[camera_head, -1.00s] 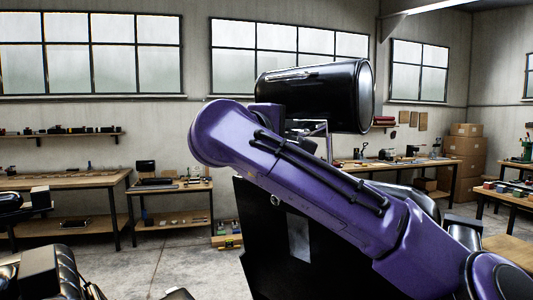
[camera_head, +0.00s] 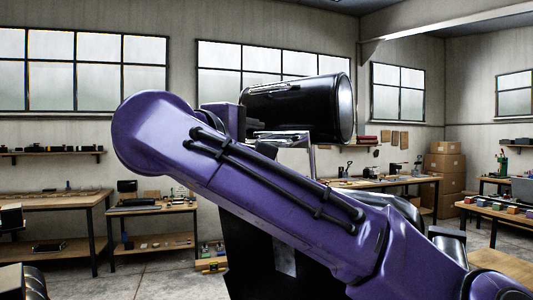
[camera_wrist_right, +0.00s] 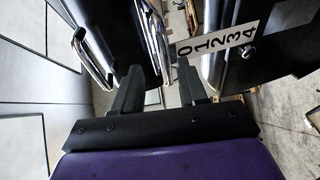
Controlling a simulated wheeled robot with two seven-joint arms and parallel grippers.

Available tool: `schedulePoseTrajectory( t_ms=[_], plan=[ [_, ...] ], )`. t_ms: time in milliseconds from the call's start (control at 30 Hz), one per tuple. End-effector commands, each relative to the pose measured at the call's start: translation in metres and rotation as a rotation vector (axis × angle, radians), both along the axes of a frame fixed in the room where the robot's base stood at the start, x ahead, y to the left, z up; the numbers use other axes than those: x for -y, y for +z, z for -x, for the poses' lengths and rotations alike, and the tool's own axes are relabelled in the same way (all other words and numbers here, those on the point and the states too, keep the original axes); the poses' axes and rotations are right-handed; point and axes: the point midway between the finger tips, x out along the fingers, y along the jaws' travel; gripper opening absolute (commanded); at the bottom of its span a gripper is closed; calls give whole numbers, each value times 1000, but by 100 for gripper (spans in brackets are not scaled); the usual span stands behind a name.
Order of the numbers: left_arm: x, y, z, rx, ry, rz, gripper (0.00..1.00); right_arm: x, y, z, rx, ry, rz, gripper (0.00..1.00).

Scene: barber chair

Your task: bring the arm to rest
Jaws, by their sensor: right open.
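The barber chair's black headrest (camera_head: 300,107) stands on chrome posts above the black backrest (camera_head: 250,265). My purple right arm (camera_head: 270,190) comes in from the lower right and crosses in front of the backrest, its rounded joint at the left. My right gripper is hidden in the head view. In the right wrist view its two dark fingers (camera_wrist_right: 160,70) are apart, with no object visibly held between them. Black chair parts (camera_wrist_right: 105,35) with chrome bars and a white plate numbered 0 to 4 (camera_wrist_right: 217,38) show beyond the fingers; contact cannot be told.
Wooden workbenches (camera_head: 155,209) with tools line the back wall at left and right. Cardboard boxes (camera_head: 444,162) are stacked near the back right corner. A table with small coloured items (camera_head: 505,212) stands at the right. Some floor shows left of the chair.

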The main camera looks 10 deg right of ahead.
Motion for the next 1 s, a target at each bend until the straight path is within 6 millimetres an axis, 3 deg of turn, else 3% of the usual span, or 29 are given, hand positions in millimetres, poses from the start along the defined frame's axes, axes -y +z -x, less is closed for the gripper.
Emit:
schedulePoseTrajectory(
  t_ms=[33, 200, 667, 767, 833, 900, 967, 1000],
  plan=[
    [0, -8, 0, 0, 0, 0, 0, -6, -3, 9, 4, 0, 0, 42],
    [0, -12, 0, 0, 0, 0, 0, -17, 0, 25, 1, -2, -1, 42],
    [0, -11, 0, 0, 0, 0, 0, -19, 2, 27, -2, -1, 1, 42],
    [0, -11, 0, 0, 0, 0, 0, -19, 4, 27, -38, 3, 67, 42],
    [0, -11, 0, 0, 0, 0, 0, -23, 12, 26, -93, 19, 225, 42],
    [0, -12, 0, 0, 0, 0, 0, -46, 15, 28, -158, 53, 525, 42],
    [0, -12, 0, 0, 0, 0, 0, -77, 3, 26, -222, 42, 895, 42],
    [0, -12, 0, 0, 0, 0, 0, -98, -18, 19, -278, 18, 1157, 42]
  ],
)
